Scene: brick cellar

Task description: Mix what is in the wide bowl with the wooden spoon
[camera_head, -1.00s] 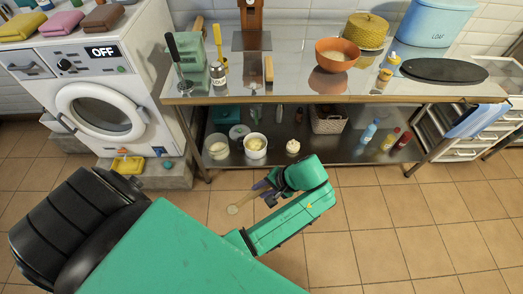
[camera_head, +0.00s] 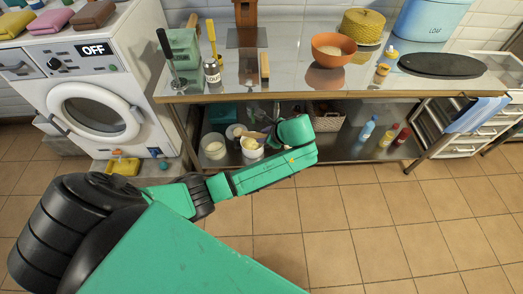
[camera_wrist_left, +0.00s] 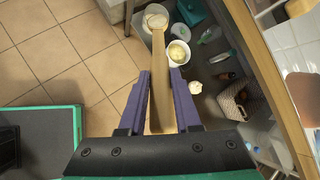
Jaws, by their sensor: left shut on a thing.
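My left gripper (camera_wrist_left: 162,100) is shut on the wooden spoon (camera_wrist_left: 165,75) by its handle, and the spoon points away from the jaws. In the head view the spoon (camera_head: 256,135) shows as a pale strip in front of the lower shelf, over the right white bowl (camera_head: 252,152). In the wrist view its far end overlaps the left white bowl; contact cannot be told. Both white bowls, the left one (camera_head: 214,147) too, hold pale contents. A wide orange bowl (camera_head: 328,51) with pale contents stands on the tabletop. My right gripper is not in view.
The steel table (camera_head: 300,88) has its edge above my gripper. On its lower shelf stand a basket (camera_head: 327,121) and several bottles (camera_head: 367,131). A washing machine (camera_head: 95,105) is at the left. The tiled floor (camera_head: 380,230) in front is clear.

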